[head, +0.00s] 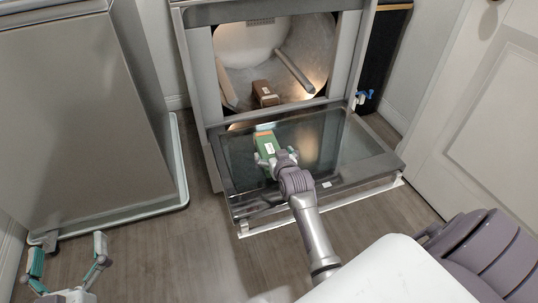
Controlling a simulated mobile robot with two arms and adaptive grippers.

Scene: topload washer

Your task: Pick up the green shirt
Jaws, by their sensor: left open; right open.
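A green block-like item (265,141) with an orange end and a white label lies on the lowered glass door; I take it to be the green shirt, though it looks more like a box than cloth. My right gripper (273,155) is open at its near end, with fingers around or close beside it. Whether they touch it cannot be told, and the gripper hides its lower part. My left gripper (70,242) is open and empty at the lower left, above the floor and far from the item.
The washer's lowered door (345,145) extends in front of its lit drum (318,50). A brown box-like item (264,92) lies inside the drum. A grey appliance (75,110) stands at left, a white door (490,110) at right. Wooden floor (180,245) is clear between.

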